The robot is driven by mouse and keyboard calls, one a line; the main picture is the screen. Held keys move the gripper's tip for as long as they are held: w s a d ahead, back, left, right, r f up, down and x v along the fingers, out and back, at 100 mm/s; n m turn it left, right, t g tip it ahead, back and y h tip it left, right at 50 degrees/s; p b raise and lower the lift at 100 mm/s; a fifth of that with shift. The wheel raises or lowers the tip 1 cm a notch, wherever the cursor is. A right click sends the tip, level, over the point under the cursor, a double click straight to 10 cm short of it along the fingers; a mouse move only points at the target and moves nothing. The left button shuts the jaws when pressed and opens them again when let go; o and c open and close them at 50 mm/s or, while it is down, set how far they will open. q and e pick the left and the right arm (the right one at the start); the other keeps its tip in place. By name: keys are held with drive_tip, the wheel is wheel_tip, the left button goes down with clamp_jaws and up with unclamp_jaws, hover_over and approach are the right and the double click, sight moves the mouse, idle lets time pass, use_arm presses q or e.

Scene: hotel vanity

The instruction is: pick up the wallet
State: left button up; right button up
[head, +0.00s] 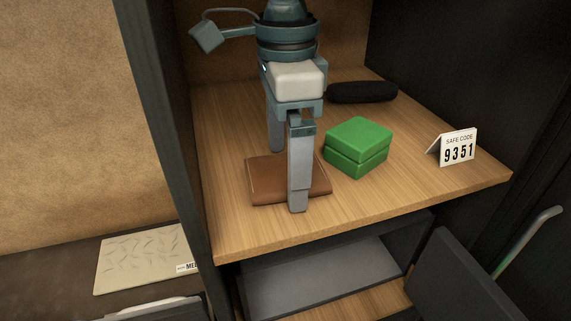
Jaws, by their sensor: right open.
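The brown wallet (270,181) lies flat on the wooden shelf, toward its front left. My right gripper (287,180) points down over it with fingers apart. One finger stands in front of the wallet and hides part of it; the other is behind, near its far edge. I cannot tell whether the fingers touch the wallet. My left gripper is not in view.
A green box (357,147) stands just right of the wallet. A black case (362,92) lies at the back. A white "Safe code 9351" card (455,147) stands at the right. The cabinet's dark left wall (163,110) is close by. An open safe (320,280) is below the shelf.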

drive_tip(key=shift+f, duration=0.2)
idle(0.3)
drive_tip(key=c, duration=1.2)
drive_tip(key=shift+r, duration=0.1)
